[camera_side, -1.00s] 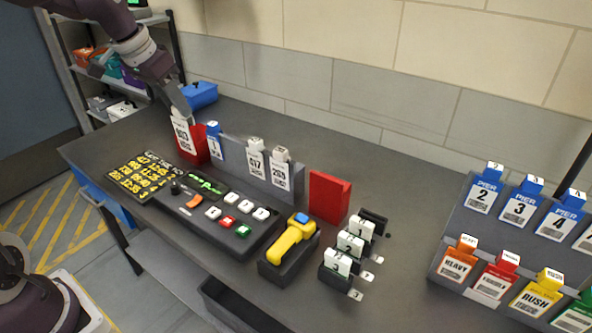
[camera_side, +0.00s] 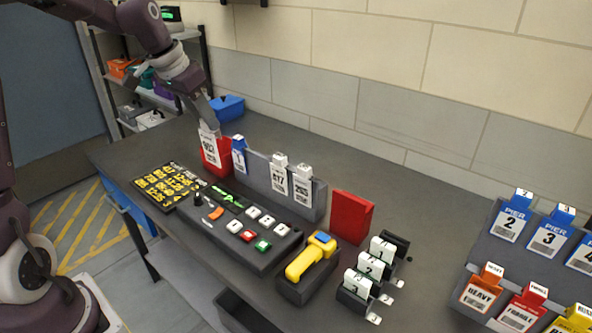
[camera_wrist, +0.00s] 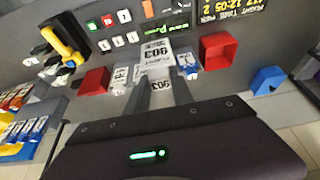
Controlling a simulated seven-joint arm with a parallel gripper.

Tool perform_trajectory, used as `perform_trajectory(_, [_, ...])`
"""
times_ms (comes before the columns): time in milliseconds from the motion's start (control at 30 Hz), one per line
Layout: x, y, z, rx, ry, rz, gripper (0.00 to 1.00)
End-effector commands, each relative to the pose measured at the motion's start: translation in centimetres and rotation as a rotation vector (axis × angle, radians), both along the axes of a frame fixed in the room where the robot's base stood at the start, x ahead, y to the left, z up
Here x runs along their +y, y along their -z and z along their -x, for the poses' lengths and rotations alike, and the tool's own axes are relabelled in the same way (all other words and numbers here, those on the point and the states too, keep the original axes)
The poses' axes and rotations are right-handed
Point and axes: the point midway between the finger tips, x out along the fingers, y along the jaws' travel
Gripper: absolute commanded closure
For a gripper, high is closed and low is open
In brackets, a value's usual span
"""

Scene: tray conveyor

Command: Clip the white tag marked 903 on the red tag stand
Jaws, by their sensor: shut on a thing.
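My gripper (camera_side: 207,120) points down at the far left of the bench and is shut on the white tag marked 903 (camera_side: 210,150). In the wrist view the tag (camera_wrist: 155,60) hangs between the fingertips (camera_wrist: 160,84), its number readable. In the side view the tag overlaps a red tag stand (camera_side: 225,156) and hides part of it. In the wrist view this red stand (camera_wrist: 218,48) lies right of the tag, apart from it in the picture. A second red stand (camera_side: 352,215) stands empty right of the grey stand; it also shows in the wrist view (camera_wrist: 93,81).
A grey stand (camera_side: 256,180) between the red stands bears a blue tag (camera_side: 239,155) and white tags 417 (camera_side: 279,176) and 265 (camera_side: 302,186). A control console, a yellow scanner (camera_side: 310,257) and numbered white clips (camera_side: 368,264) lie in front. A blue bin (camera_side: 228,108) stands behind.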

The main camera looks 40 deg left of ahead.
Motion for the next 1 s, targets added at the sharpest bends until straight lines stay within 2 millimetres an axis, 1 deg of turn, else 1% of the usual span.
perform_trajectory(67, [0.0, -0.2, 0.0, -0.001, 0.000, 0.000, 1.00])
perform_trajectory(167, [0.0, -1.4, -0.1, -0.003, 0.000, -0.002, 1.00])
perform_trajectory(333, [0.0, -5.5, -0.1, -0.001, 0.001, -0.004, 1.00])
perform_trajectory(400, [-0.6, -5.4, -1.5, 0.006, -0.008, 0.000, 1.00])
perform_trajectory(533, [-1.7, -5.8, -4.0, 0.012, -0.031, -0.001, 1.00])
perform_trajectory(633, [-3.3, -6.0, -6.4, 0.017, -0.049, -0.003, 1.00])
perform_trajectory(667, [-4.0, -6.0, -7.2, 0.020, -0.054, -0.003, 1.00])
perform_trajectory(767, [-7.1, -6.1, -10.2, 0.029, -0.070, -0.005, 1.00])
perform_trajectory(800, [-8.8, -6.0, -11.3, 0.033, -0.073, -0.004, 1.00])
perform_trajectory(867, [-11.5, -5.9, -12.7, 0.039, -0.074, -0.006, 1.00])
perform_trajectory(900, [-13.3, -5.8, -13.5, 0.042, -0.073, -0.006, 1.00])
perform_trajectory(967, [-16.0, -5.8, -14.2, 0.046, -0.067, -0.005, 1.00])
perform_trajectory(1000, [-17.7, -5.7, -14.6, 0.048, -0.062, -0.006, 1.00])
